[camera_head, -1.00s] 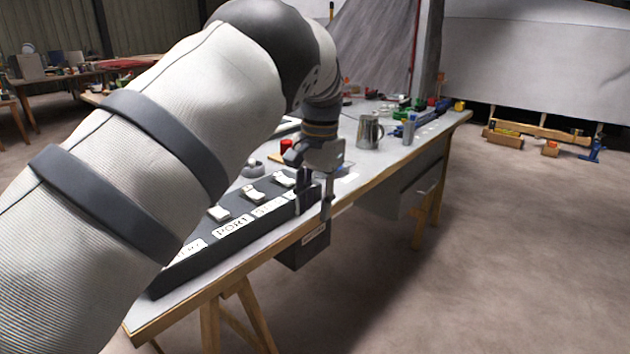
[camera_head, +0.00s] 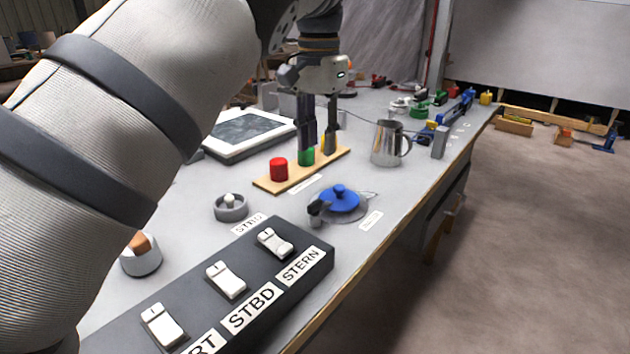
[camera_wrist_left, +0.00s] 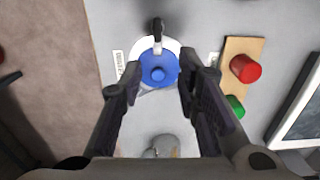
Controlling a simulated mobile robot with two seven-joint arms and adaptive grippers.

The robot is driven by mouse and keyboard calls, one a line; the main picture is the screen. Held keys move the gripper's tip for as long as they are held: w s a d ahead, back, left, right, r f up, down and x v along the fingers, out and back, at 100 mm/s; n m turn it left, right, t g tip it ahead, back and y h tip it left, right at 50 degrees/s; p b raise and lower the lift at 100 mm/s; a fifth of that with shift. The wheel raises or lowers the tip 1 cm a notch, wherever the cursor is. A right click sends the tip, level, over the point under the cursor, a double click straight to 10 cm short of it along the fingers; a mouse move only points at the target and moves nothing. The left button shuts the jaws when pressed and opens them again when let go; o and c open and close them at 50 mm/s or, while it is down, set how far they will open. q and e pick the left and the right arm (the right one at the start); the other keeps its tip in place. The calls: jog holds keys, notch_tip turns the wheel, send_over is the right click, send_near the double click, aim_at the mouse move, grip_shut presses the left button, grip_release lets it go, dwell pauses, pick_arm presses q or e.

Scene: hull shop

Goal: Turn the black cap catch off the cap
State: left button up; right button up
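The blue cap (camera_head: 340,198) sits on a pale round base on the table, with a small knob on top. The black cap catch (camera_head: 318,210) is at its near left edge in the head view. In the left wrist view, the blue cap (camera_wrist_left: 158,70) is between and beyond my fingers, and the black catch (camera_wrist_left: 157,28) stands at its top edge, seeming to reach over the rim. My left gripper (camera_head: 319,150) points down, open and empty, above the table behind the cap in the head view. It also shows in the left wrist view (camera_wrist_left: 161,66). My right gripper is out of view.
A dark switch box (camera_head: 325,258) with white rockers is at the front. A wooden strip (camera_head: 268,184) with a red button (camera_head: 278,169) and a green one lies behind the cap. A metal mug (camera_head: 387,145) stands to the right and a tablet (camera_head: 215,149) to the left.

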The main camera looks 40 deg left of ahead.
aim_at(318, 200)
pick_arm(q)
jog(key=f, duration=1.1)
jog(key=shift+s+d+f, duration=0.2)
jog(key=shift+s+f, duration=0.05)
jog(key=shift+f, duration=0.1)
grip_shut()
